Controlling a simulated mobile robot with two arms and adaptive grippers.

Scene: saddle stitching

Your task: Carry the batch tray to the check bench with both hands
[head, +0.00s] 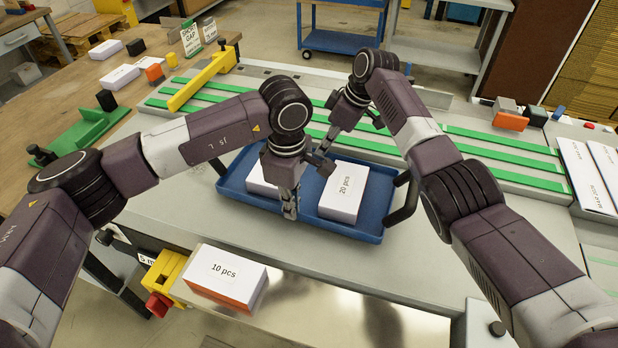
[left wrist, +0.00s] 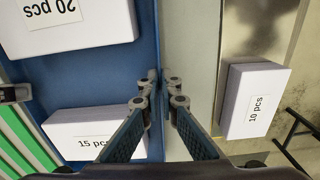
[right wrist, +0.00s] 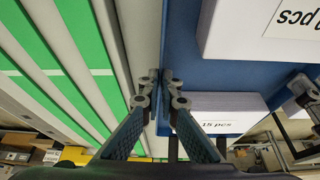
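The blue batch tray (head: 355,231) lies on or just above the grey worktop; any gap beneath it cannot be made out. It holds a white stack marked "20 pcs" (head: 343,193) and one marked "15 pcs" (left wrist: 88,132), partly hidden by my left gripper in the head view. My left gripper (head: 291,215) is at the tray's near long rim, its fingers closed about the wall (left wrist: 161,78). My right gripper (head: 325,148) is at the far long rim, its fingers closed about that wall (right wrist: 160,76). Black handles (head: 404,200) show at the tray's ends.
A white stack marked "10 pcs" (head: 226,277) lies near the front edge, beside a yellow clamp (head: 163,270). Green strips (head: 505,157) and a yellow bar (head: 205,78) lie behind the tray. A wooden bench (head: 75,90) is at the left; a blue cart (head: 342,42) stands behind.

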